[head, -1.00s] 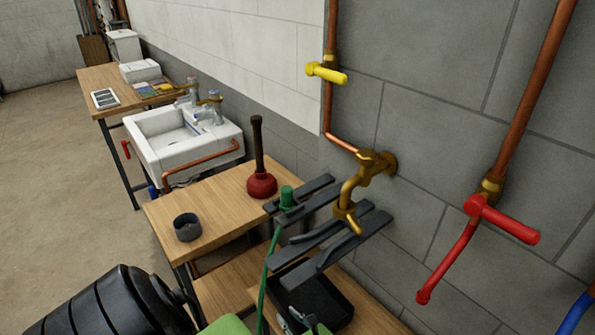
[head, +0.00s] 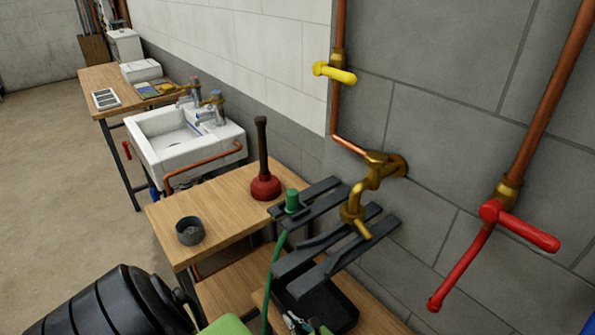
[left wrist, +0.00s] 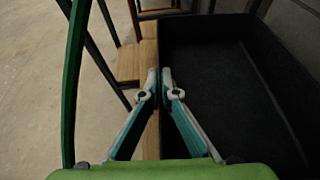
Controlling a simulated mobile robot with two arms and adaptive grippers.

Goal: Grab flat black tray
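The flat black tray (head: 325,305) sits low at the bottom centre of the head view, on a wooden surface below the tap. In the left wrist view the tray (left wrist: 225,80) fills the right half, dark and empty where I can see it. My left gripper (head: 300,322) is at its near left side. In the left wrist view the fingertips (left wrist: 159,75) are close together with the tray's left wall between them, one finger outside and one inside. My right gripper is not in view.
Dark slats (head: 325,255) and a brass tap (head: 360,200) stand above the tray. A green hose (head: 273,280) hangs beside my gripper. A red plunger (head: 265,185) and a grey ring-shaped cup (head: 190,231) are on the wooden bench (head: 225,205). A red lever (head: 525,231) projects at right.

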